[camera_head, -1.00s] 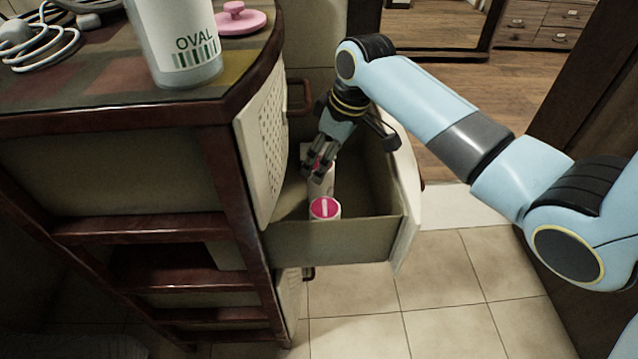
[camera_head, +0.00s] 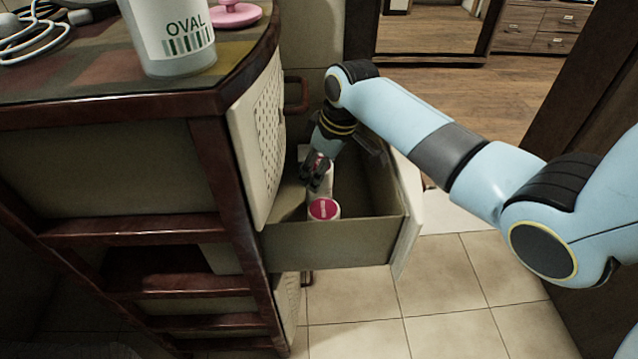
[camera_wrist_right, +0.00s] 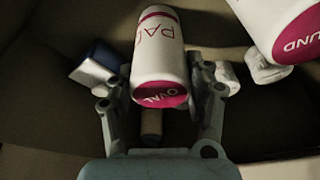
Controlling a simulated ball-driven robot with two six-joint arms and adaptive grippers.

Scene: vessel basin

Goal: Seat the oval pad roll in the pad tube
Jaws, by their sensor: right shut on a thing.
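The oval pad roll (camera_wrist_right: 160,58) is white with "PAD" on its side and a pink end marked "OVAL". In the right wrist view it lies between both fingers of my right gripper (camera_wrist_right: 162,88), which is shut on it. In the head view my right gripper (camera_head: 317,176) is down inside the open drawer and partly covers the roll. The pad tube (camera_head: 172,40), a pale container marked "OVAL" above green stripes, stands upright on the cabinet top. Its upper part is cut off by the frame edge. My left gripper is not in view.
A roll marked "ROUND" (camera_wrist_right: 285,30) stands close by in the drawer (camera_head: 330,242); its pink end (camera_head: 323,209) shows nearer the front. Small white and blue items (camera_wrist_right: 98,66) lie around. A pink lid (camera_head: 238,15) and white cable (camera_head: 40,35) are on the cabinet top.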

